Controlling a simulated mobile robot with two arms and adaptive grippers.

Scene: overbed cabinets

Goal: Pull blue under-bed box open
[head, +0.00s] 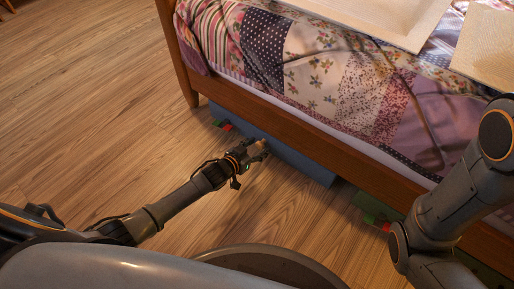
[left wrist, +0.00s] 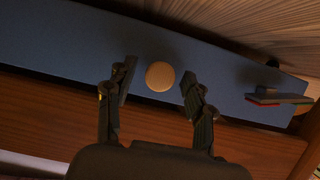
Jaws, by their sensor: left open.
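The blue under-bed box (head: 298,158) lies on the floor along the lower side of the bed, partly under its wooden rail. Its blue front (left wrist: 60,35) fills much of the left wrist view and carries a round tan knob (left wrist: 160,76). My left gripper (head: 257,148) is at the box front in the head view. In the left wrist view the left gripper (left wrist: 158,88) is open, with one finger on each side of the knob and a gap to each. My right arm shows at the right of the head view, but its gripper is out of view.
The bed (head: 300,110) has a wooden rail and leg above and beside the box. Wooden floor (head: 90,90) in front is clear.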

